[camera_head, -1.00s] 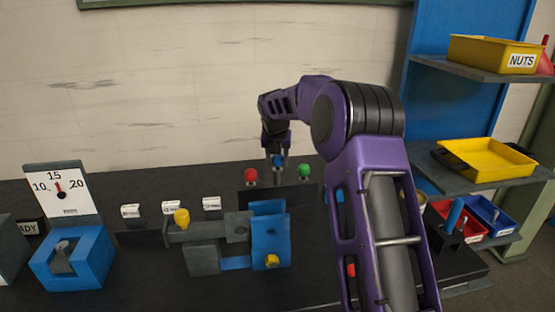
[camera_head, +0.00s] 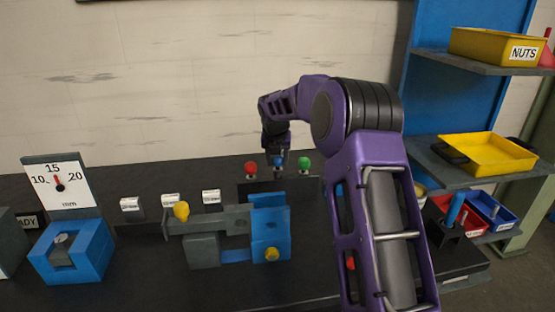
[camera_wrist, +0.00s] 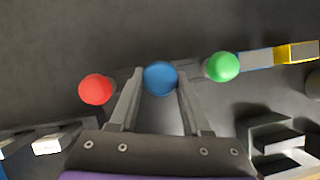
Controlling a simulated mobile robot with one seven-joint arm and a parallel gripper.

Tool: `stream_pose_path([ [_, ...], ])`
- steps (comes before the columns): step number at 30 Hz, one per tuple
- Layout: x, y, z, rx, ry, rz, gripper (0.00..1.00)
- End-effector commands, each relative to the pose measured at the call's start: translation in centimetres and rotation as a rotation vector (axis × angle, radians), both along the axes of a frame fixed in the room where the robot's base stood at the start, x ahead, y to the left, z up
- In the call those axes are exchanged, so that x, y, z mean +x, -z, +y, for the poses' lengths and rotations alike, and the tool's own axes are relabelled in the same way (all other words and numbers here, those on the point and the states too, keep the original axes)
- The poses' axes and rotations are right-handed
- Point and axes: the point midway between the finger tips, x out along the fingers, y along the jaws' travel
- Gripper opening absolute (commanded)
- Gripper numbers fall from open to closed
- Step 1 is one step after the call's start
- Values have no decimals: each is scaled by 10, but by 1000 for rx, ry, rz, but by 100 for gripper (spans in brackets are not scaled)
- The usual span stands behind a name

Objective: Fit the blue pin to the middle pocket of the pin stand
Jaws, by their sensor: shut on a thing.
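The blue pin (camera_head: 278,160) is between the red pin (camera_head: 250,168) and the green pin (camera_head: 304,164) at the dark pin stand (camera_head: 254,187). My gripper (camera_head: 277,166) is shut on the blue pin, pointing down from above the stand. In the wrist view the blue pin's round head (camera_wrist: 160,78) lies between the two fingertips, with the red head (camera_wrist: 97,89) on the left and the green head (camera_wrist: 222,67) on the right. The pin's lower end and the middle pocket are hidden, so I cannot tell whether the pin is seated.
A grey and blue fixture with yellow knobs (camera_head: 271,254) stands in front of the stand. Small white labels (camera_head: 211,196) stand to its left. A dial gauge (camera_head: 60,187) is at far left. Shelves with a yellow tray (camera_head: 487,155) are at right.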

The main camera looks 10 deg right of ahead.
Motion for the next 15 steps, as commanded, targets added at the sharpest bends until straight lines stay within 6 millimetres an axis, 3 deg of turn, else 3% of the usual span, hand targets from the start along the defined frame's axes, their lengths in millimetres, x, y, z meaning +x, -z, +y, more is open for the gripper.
stream_pose_path([
  [15,0,13,0,0,0,-2,0],
])
